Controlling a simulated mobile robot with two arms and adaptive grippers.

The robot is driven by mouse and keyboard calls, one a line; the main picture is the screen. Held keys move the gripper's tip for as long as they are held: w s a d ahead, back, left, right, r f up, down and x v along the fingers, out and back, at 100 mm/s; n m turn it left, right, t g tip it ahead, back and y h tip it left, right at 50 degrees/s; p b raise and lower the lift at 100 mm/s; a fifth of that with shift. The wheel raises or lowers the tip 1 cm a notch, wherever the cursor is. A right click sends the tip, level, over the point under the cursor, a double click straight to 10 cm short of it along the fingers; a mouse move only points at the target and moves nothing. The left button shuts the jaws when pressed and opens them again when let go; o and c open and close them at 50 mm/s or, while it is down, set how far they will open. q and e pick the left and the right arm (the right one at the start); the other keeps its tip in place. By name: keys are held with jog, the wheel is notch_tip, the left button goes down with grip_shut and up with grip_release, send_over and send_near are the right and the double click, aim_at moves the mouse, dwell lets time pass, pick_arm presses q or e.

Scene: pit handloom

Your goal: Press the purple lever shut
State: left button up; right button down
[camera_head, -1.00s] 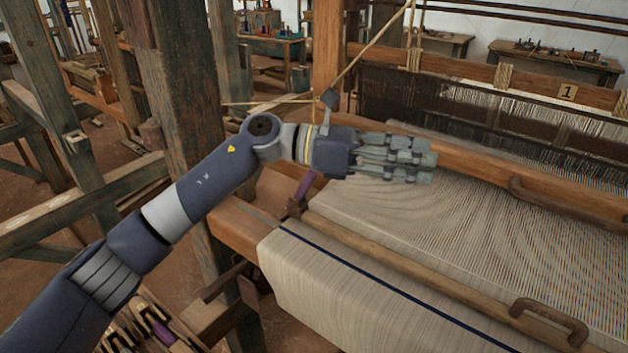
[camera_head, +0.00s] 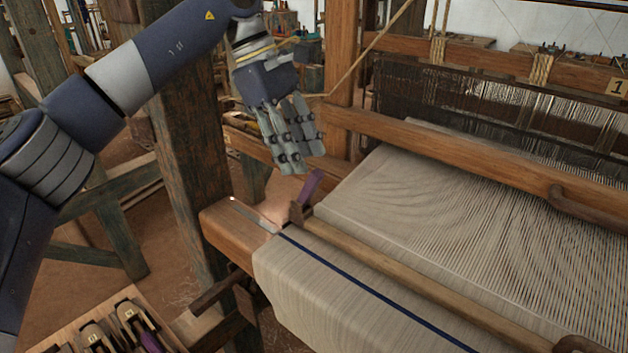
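The purple lever (camera_head: 312,187) stands up, tilted, at the left end of the wooden breast beam's roller, beside the cloth (camera_head: 330,290). A dark bracket (camera_head: 297,213) sits at its foot. My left gripper (camera_head: 302,162) is just above the lever, fingers pointing down. Its fingers lie close together with nothing seen between them. A small gap shows between the fingertips and the lever top, so I see no contact. My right gripper is not in view.
The pale warp (camera_head: 430,200) spreads to the right, with a wooden bar (camera_head: 450,155) above it. A thick post (camera_head: 190,150) stands left of the lever. A tray of shuttles (camera_head: 110,320) is at the lower left.

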aim_at(314, 181)
pick_arm(q)
jog(key=x, duration=0.6)
jog(key=shift+d+f+p, duration=0.15)
jog(key=shift+f+p, duration=0.1)
jog(key=shift+p, duration=0.05)
jog(key=shift+c, duration=0.2)
grip_shut()
